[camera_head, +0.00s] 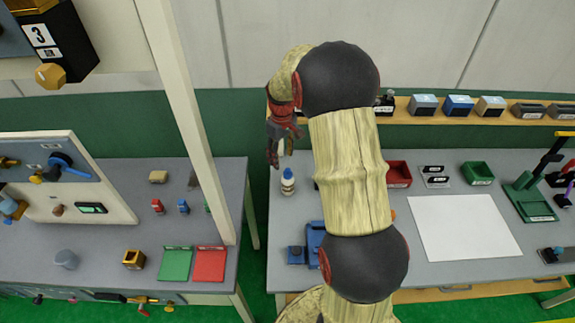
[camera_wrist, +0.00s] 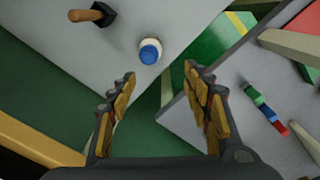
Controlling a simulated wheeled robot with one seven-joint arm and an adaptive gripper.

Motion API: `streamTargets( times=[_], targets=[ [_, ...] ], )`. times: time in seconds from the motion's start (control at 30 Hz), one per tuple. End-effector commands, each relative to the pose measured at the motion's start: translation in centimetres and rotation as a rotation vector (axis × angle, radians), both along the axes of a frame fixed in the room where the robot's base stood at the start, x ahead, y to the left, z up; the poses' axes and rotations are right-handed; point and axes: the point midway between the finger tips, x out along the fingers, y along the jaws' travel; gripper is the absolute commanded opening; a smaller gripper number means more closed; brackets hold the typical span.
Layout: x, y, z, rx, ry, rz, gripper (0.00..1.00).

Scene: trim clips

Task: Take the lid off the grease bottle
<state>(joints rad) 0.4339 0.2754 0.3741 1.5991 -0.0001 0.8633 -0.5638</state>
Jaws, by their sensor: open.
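A white bottle with a blue lid (camera_head: 288,174), which looks like the grease bottle, stands upright near the left edge of the right-hand table. In the wrist view its round blue lid (camera_wrist: 150,54) is seen from above, on the bottle, with a white ring around it. My gripper (camera_wrist: 161,80) is open and empty, its two fingers spread, and the bottle lies beyond the fingertips without being touched. In the head view my gripper (camera_head: 274,157) hangs just left of and above the bottle, fingers pointing down.
The right-hand table (camera_head: 285,215) has a blue fixture (camera_head: 314,240) and a white sheet (camera_head: 462,228). A wooden-handled tool (camera_wrist: 92,15) stands near the bottle. A gap with green floor (camera_head: 257,270) separates it from the left table (camera_head: 205,285). A shelf (camera_head: 440,115) runs behind.

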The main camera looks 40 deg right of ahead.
Motion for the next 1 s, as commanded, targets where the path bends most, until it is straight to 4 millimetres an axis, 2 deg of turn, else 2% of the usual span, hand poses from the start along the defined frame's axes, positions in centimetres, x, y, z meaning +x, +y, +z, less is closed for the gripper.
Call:
streamTargets(
  times=[0.07, 0.2, 0.63, 0.9, 1.0],
  targets=[
    [0.2, -1.2, -0.7, 0.007, 0.015, 0.003, 0.5],
    [0.3, -2.0, -1.9, 0.012, 0.027, 0.008, 0.5],
    [0.1, -2.2, -5.7, 0.014, 0.029, 0.009, 0.5],
    [-0.1, -2.4, -9.3, 0.013, 0.029, 0.009, 0.5],
    [-0.1, -2.4, -9.7, 0.012, 0.027, 0.009, 0.5]
  ],
)
